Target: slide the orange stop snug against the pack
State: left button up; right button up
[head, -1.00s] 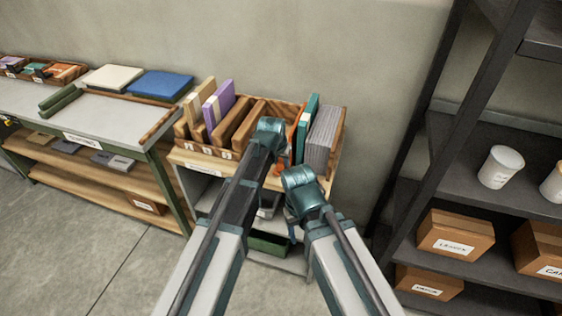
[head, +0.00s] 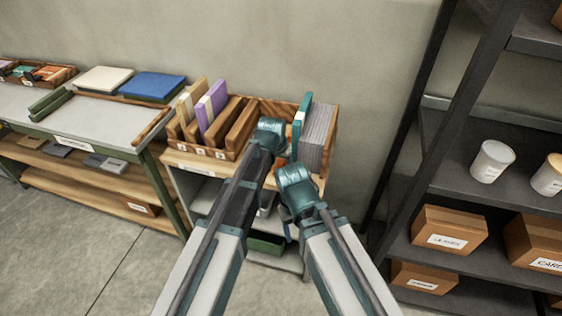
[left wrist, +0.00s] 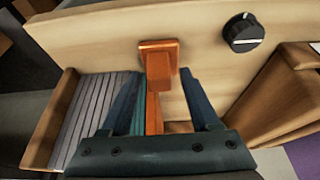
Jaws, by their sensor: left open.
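The orange stop (left wrist: 158,60) shows in the left wrist view as a square-ended tab with a thin upright plate below it. My left gripper (left wrist: 160,98) is open, one finger on each side of the stop, with a gap on both sides. A teal folder (left wrist: 137,112) lies beside the stop's plate, and the grey ribbed pack (left wrist: 95,115) is beyond it. In the head view the teal folder (head: 303,112) and grey pack (head: 318,138) stand at the box's right end. My left gripper (head: 281,152) largely hides the stop there. My right gripper (head: 294,205) is low in front; its fingers are unclear.
The wooden box (head: 284,107) has brown dividers and purple and tan folders at its left. A black knob (left wrist: 243,33) sits on the wooden panel. A workbench (head: 105,120) stands left; a dark shelf rack (head: 455,170) with cups and cartons stands right.

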pick_arm(q)
jog(key=p+v, duration=1.2)
jog(key=v, duration=0.1)
jog(key=shift+s+r, duration=0.2)
jog(key=shift+r, duration=0.15)
jog(key=shift+a, duration=0.1)
jog(key=s+a+f+n+g+y, duration=0.1)
jog(key=s+a+f+n+g, duration=0.2)
jog(key=s+a, duration=1.3)
jog(key=s+d+r+m+g+y, duration=0.1)
jog(key=s+d+m, duration=0.2)
jog(key=d, duration=0.6)
jog(key=shift+s+d+r+y, duration=0.2)
jog(key=shift+s+d+y, duration=0.15)
jog(key=shift+s, duration=0.4)
